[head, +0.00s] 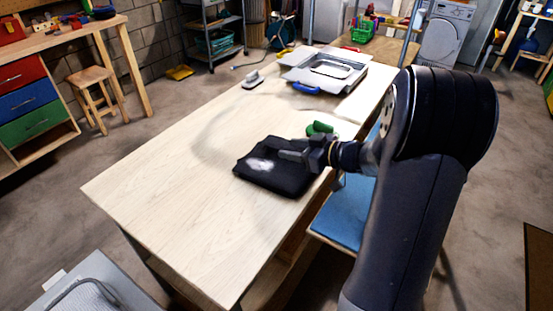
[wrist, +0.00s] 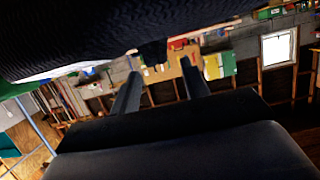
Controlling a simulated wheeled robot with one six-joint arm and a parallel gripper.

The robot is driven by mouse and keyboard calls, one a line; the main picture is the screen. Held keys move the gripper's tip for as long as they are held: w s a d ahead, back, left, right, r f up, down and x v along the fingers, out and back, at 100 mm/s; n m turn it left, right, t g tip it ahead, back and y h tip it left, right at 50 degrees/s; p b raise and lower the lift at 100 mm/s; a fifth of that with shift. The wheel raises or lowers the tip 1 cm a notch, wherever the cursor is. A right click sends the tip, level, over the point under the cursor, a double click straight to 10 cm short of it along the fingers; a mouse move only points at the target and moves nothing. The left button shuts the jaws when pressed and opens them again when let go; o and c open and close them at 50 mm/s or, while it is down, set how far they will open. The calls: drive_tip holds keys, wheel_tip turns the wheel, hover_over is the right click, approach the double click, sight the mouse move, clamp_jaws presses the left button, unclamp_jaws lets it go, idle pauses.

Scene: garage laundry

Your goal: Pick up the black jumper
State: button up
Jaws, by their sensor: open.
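The black jumper (head: 285,182) lies folded in a flat dark bundle on the pale wooden table (head: 190,185), with a whitish patch on its top. My gripper (head: 281,150) is at the jumper's far right part, pointing left, just over or against it; I cannot tell whether it touches. In the wrist view dark knitted cloth (wrist: 110,35) fills the top, close to the fingers. There my gripper (wrist: 160,70) has its two fingers apart, with no cloth clearly between them. My arm hides part of the table's right side.
A green object (head: 320,128) lies just beyond the jumper. An iron (head: 253,80) and a grey tray-like case (head: 330,70) stand farther back. A blue-seated chair (head: 343,212) is at the table's right. The table's near left is clear.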

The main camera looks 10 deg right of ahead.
sight(280, 147)
drive_tip(key=x, duration=0.5)
drive_tip(key=shift+w+a+f, duration=0.1)
drive_tip(key=shift+f, duration=0.05)
clamp_jaws()
idle(0.4)
